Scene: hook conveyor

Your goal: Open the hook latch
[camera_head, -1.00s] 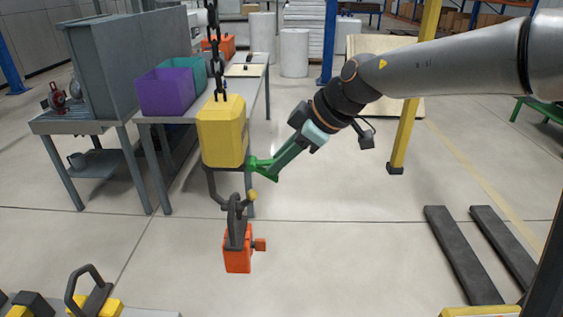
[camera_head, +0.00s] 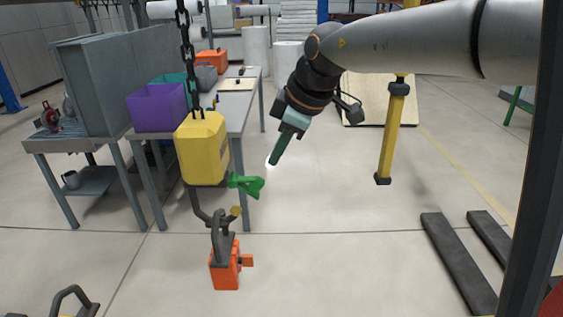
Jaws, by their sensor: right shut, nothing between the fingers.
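A yellow hook block (camera_head: 203,150) hangs on a dark chain (camera_head: 187,55). A dark hook (camera_head: 200,212) curves below it, with a yellowish tip (camera_head: 236,211). The green latch lever (camera_head: 246,184) sticks out to the right from the block's lower right side. An orange block (camera_head: 225,272) with a dark handle (camera_head: 222,240) hangs at the hook. My right gripper (camera_head: 272,161) is shut and empty, up and right of the green lever, with a visible gap between them. My left gripper is not in view.
A grey table (camera_head: 238,118) with a purple bin (camera_head: 158,108) stands behind and left of the hook. A yellow post (camera_head: 390,135) stands behind on the right. Dark bars (camera_head: 455,262) lie on the floor at right. Floor right of the hook is clear.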

